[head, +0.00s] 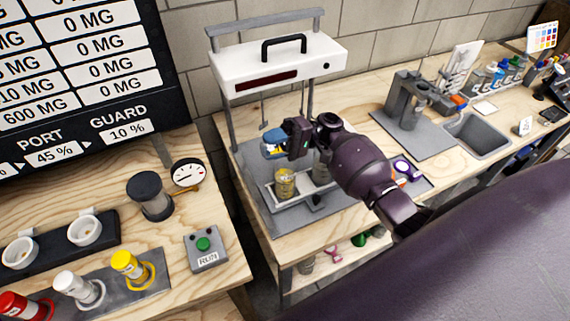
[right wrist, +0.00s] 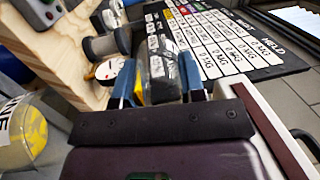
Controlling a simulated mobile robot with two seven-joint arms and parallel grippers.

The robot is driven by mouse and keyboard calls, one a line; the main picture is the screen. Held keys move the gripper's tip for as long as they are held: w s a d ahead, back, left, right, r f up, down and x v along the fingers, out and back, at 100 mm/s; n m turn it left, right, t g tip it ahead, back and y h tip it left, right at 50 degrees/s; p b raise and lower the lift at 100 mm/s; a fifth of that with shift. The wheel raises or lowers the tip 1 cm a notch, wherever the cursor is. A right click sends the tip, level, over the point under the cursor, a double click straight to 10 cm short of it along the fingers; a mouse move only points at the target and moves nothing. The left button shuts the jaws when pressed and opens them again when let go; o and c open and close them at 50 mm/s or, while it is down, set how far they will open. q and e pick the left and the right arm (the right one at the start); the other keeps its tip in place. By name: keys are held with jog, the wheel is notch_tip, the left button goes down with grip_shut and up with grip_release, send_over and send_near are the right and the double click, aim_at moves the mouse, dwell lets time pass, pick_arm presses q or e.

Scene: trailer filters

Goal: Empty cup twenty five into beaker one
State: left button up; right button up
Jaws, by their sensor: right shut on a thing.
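A clear beaker (head: 286,187) with yellow contents stands on a grey tray under the white frame. In the right wrist view the beaker (right wrist: 22,135) is at the left edge, with a label partly reading "NE" and yellow inside. My right gripper (head: 275,149) is above and just behind the beaker, apart from it. Its blue fingers are shut on a small clear cup (right wrist: 163,78) with dark print and some yellow by its left side. In the head view the cup is mostly hidden by the gripper, so its number and exact tilt cannot be told. My left gripper is not in view.
A white overhead unit (head: 278,62) on thin posts stands over the tray. A gauge (head: 188,173), a RUN button box (head: 206,247) and coloured vials (head: 130,266) are on the left bench. A grey stand (head: 412,105) and a sink (head: 478,136) are to the right.

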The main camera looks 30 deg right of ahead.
jog(key=shift+d+r+y, duration=0.2)
jog(key=shift+r+y, duration=0.6)
jog(key=shift+r, duration=0.1)
dwell(0.7)
jog(key=shift+r+y, duration=0.4)
jog(key=shift+r, duration=0.3)
jog(key=shift+d+r+y, duration=0.2)
jog(key=shift+r+y, duration=0.3)
jog(key=shift+r, duration=0.45)
jog(key=shift+d+r+y, duration=0.1)
jog(key=shift+r+y, duration=0.15)
jog(key=shift+y, duration=0.05)
dwell(0.4)
jog(key=shift+r, duration=0.25)
jog(key=shift+d+r+y+b, duration=0.2)
jog(key=shift+r+y+b, duration=0.35)
jog(key=shift+y, duration=0.25)
dwell(0.5)
jog(key=shift+d+r+y, duration=0.2)
jog(key=shift+r+y, duration=0.35)
jog(key=shift+y, duration=0.05)
dwell(0.7)
dwell(0.5)
